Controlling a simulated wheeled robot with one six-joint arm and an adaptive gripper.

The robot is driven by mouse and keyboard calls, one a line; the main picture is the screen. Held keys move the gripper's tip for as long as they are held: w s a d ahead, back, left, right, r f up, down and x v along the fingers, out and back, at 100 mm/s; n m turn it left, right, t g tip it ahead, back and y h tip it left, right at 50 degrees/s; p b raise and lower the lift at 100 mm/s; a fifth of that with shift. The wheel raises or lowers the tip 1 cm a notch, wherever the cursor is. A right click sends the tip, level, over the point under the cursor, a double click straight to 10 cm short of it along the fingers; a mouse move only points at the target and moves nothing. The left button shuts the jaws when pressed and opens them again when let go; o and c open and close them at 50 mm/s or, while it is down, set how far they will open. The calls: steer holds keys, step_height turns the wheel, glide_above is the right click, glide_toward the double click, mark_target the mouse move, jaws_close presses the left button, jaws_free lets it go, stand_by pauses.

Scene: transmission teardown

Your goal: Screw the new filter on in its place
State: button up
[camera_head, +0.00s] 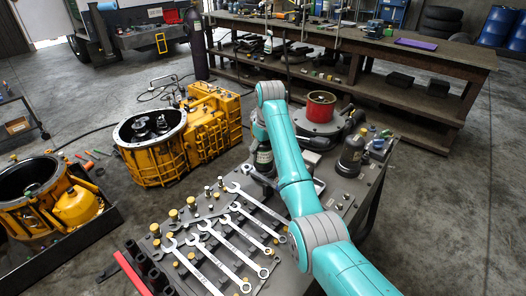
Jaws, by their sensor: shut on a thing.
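My teal arm reaches from the lower right over the tool table and bends down at its far end. My gripper (262,172) is at that end, low over the back of the table, behind the wrenches. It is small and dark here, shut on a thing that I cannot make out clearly. I cannot pick out the new filter with certainty. A yellow transmission housing (205,125) with an open round bell stands on the floor to the left. Its filter place cannot be told from this view.
A second yellow housing (45,200) sits in a dark tray at left. A long workbench (440,52) stands behind. The floor at right is clear.

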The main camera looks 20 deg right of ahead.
steer(key=shift+f, duration=0.35)
stand_by(0.7)
stand_by(0.3)
steer(key=o, duration=1.6)
steer(key=shift+o, duration=0.2)
steer(key=shift+r, duration=3.45)
steer(key=shift+c, duration=0.4)
